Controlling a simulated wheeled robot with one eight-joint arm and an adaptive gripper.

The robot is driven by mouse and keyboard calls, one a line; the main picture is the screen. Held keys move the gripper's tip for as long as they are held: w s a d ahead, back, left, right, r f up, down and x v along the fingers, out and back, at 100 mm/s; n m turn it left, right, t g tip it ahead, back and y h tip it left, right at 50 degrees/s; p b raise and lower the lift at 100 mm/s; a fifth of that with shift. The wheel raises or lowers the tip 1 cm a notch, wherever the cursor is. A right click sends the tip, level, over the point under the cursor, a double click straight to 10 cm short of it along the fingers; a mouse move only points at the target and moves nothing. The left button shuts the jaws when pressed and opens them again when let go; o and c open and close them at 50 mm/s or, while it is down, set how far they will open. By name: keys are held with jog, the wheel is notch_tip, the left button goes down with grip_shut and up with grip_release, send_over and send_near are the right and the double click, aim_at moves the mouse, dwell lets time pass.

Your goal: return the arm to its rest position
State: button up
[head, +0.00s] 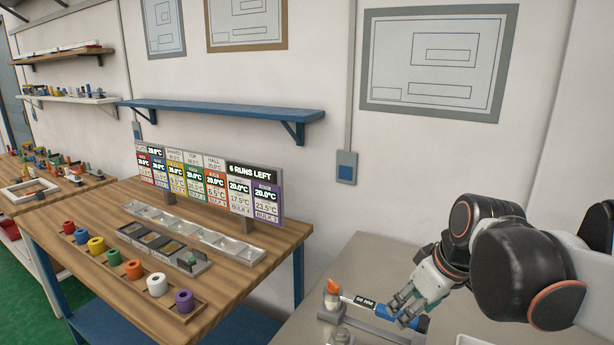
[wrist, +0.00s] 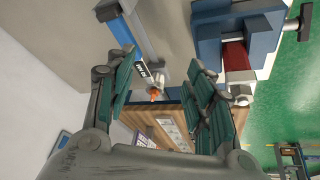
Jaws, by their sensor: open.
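My gripper (head: 405,304) is at the lower right in the head view, above the grey counter (head: 365,262). Its fingers are spread with nothing seen between them. In the wrist view the green-padded fingers of my gripper (wrist: 160,98) stand wide apart. My arm reaches in from the right edge, bent, with black and white links. A blue-ended bar with a "50 MM" label (head: 366,302) lies on the counter just by the fingertips; the same label shows in the wrist view (wrist: 143,71). Whether the fingers touch the bar cannot be told.
An orange-tipped post (head: 332,290) stands at the bar's left end. The wooden table (head: 100,230) at left holds coloured rolls, trays and a temperature board (head: 210,182). A blue shelf (head: 225,111) is on the wall. A blue vise-like block (wrist: 212,45) shows in the wrist view.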

jog(key=s+f+m+t+h, duration=0.1)
jog(key=s+m, duration=0.4)
jog(key=s, duration=0.6)
jog(key=shift+s+f+m+t, duration=0.2)
jog(key=shift+f+m+t, duration=0.2)
jog(key=shift+f+t, duration=0.35)
jog(key=shift+r, duration=0.1)
